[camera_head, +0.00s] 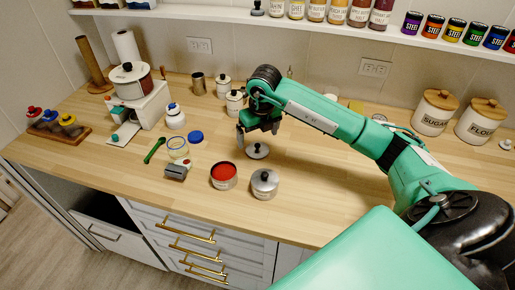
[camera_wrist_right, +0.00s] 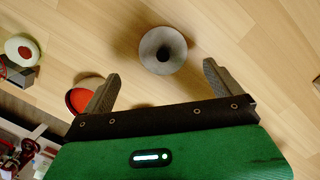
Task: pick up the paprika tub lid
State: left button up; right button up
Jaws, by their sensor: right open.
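The paprika tub lid (camera_head: 257,152) is a small round grey metal lid with a black knob, lying flat on the wooden counter. It also shows in the right wrist view (camera_wrist_right: 150,45), just beyond and between the fingertips. The open tub with red contents (camera_head: 223,176) stands in front of it to the left, partly hidden by a finger in the wrist view (camera_wrist_right: 79,102). My right gripper (camera_head: 256,138) is open and empty above the lid, not visibly touching it; its two fingers are spread in the wrist view (camera_wrist_right: 160,74). My left gripper is not in view.
A closed metal tub (camera_head: 264,186) with a black-knobbed lid stands close to the red tub. Sugar (camera_head: 432,115) and flour canisters (camera_head: 480,124) stand at the right.

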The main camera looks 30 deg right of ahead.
aim_at(258, 145)
jog(key=f, duration=0.1)
jog(key=f+p, duration=0.1)
jog(key=f, duration=0.1)
jog(key=f+p, duration=0.1)
jog(key=shift+w+d+f, duration=0.3)
jog(key=shift+w, duration=0.1)
jog(key=shift+w+f, duration=0.1)
jog(key=shift+f, duration=0.45)
jog(key=c, duration=1)
